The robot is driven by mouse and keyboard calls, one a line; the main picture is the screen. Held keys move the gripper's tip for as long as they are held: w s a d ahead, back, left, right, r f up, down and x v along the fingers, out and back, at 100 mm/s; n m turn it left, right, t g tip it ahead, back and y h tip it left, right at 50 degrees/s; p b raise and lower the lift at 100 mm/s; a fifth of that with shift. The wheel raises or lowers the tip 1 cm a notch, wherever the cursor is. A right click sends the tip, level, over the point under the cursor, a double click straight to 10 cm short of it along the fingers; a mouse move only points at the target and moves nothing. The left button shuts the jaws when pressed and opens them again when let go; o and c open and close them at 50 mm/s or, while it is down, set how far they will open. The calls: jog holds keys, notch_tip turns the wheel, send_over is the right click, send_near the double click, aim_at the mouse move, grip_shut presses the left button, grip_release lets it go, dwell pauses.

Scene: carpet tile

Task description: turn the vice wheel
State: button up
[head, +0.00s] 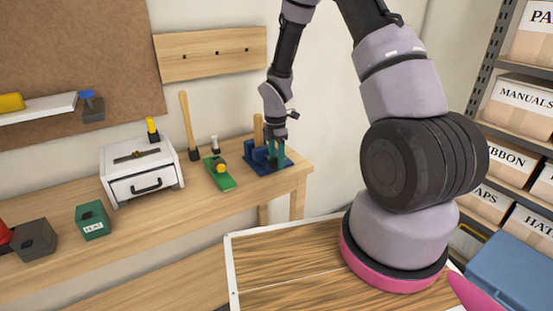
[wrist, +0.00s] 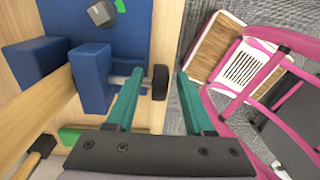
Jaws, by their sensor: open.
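The blue vice (head: 255,155) stands at the right end of the wooden workbench. In the wrist view its blue jaw blocks (wrist: 92,78) are at the left, and a short metal shaft leads to the dark vice wheel (wrist: 160,82). My gripper (head: 277,160) reaches down at the vice in the head view, where the wheel cannot be made out. In the wrist view my gripper (wrist: 160,74) is open, with one teal finger on each side of the wheel. A gap shows on the right; I cannot tell whether the left finger touches.
Left of the vice are a green tool with a yellow knob (head: 220,172), a wooden-handled tool (head: 187,125) and a white drawer box (head: 140,172). A green box (head: 93,220) sits farther left. A shelf of labelled cartons (head: 525,98) stands at right.

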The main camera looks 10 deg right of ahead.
jog(key=shift+c, duration=0.3)
grip_shut()
jog(key=shift+a+r, duration=0.1)
jog(key=shift+a, duration=0.05)
jog(key=shift+a+t+h, duration=0.2)
jog(key=shift+t+h, duration=0.2)
jog(key=shift+h, duration=0.6)
jog(key=h, duration=0.2)
jog(key=t+h, duration=0.1)
jog(key=h, duration=0.1)
jog(key=shift+s+a+t+h, duration=0.15)
jog(key=shift+a+t+h, duration=0.15)
jog(key=shift+a+h, duration=0.1)
jog(key=h, duration=0.1)
jog(key=t+h, duration=0.1)
jog(key=h, duration=0.2)
jog(key=shift+s+a+f, duration=0.15)
jog(key=shift+a+f, duration=0.05)
jog(key=shift+a, duration=0.1)
jog(key=shift+a+f+t+h, duration=0.15)
jog(key=shift+t+h, duration=0.25)
jog(key=shift+h, duration=0.6)
jog(key=shift+a+f+t+h, duration=0.1)
jog(key=shift+t+h, duration=0.3)
jog(key=shift+h, duration=0.6)
jog(key=shift+s, duration=0.1)
